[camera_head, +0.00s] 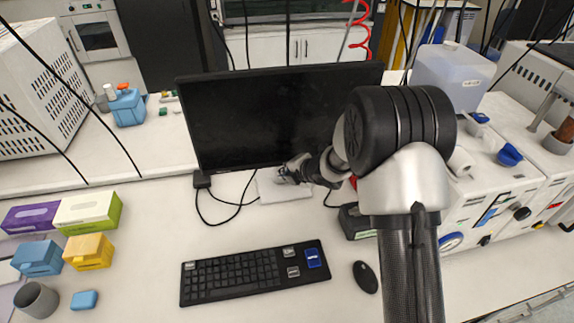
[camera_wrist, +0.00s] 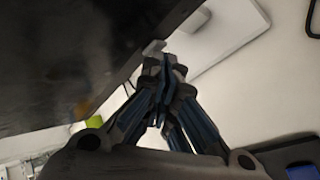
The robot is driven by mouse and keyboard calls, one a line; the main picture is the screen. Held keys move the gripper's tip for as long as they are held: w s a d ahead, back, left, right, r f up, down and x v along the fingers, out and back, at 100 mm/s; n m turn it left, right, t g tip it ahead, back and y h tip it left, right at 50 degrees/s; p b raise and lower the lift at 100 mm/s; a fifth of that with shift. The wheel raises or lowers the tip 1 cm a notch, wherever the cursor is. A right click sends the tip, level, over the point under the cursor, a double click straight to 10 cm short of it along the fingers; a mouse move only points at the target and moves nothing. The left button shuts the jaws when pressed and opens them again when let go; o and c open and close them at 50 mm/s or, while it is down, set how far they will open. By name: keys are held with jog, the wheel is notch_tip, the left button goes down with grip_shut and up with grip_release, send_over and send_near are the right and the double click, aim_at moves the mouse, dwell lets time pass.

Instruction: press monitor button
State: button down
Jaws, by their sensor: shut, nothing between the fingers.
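The black monitor (camera_head: 255,115) stands on the white bench with a dark screen. In the wrist view its dark panel (camera_wrist: 60,55) fills the upper left. My gripper (camera_head: 283,177) is at the monitor's lower edge, right of its middle. In the wrist view my gripper (camera_wrist: 160,65) has its fingertips together, with nothing between them. The tips are close to the panel's lower edge; I cannot tell whether they touch it. A small pale grey piece shows just beyond the tips. I cannot make out the monitor button. My arm hides the monitor's lower right.
A flat pale stand base (camera_head: 290,194) lies below the monitor and shows in the wrist view (camera_wrist: 225,30). A black keyboard (camera_head: 255,273) and mouse (camera_head: 365,277) lie in front. Cables (camera_head: 228,203) loop at the monitor's lower left. White reactor units (camera_head: 500,190) stand at right.

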dwell(0.4)
jog(key=shift+s+d+b, duration=0.15)
jog(key=shift+s+b, duration=0.5)
jog(key=shift+s, duration=0.05)
jog(key=shift+s, duration=0.1)
jog(key=s+b, duration=0.1)
jog(key=s, duration=0.1)
jog(key=s+d+b, duration=0.1)
jog(key=s+b, duration=0.1)
jog(key=shift+s, duration=0.4)
dwell(0.4)
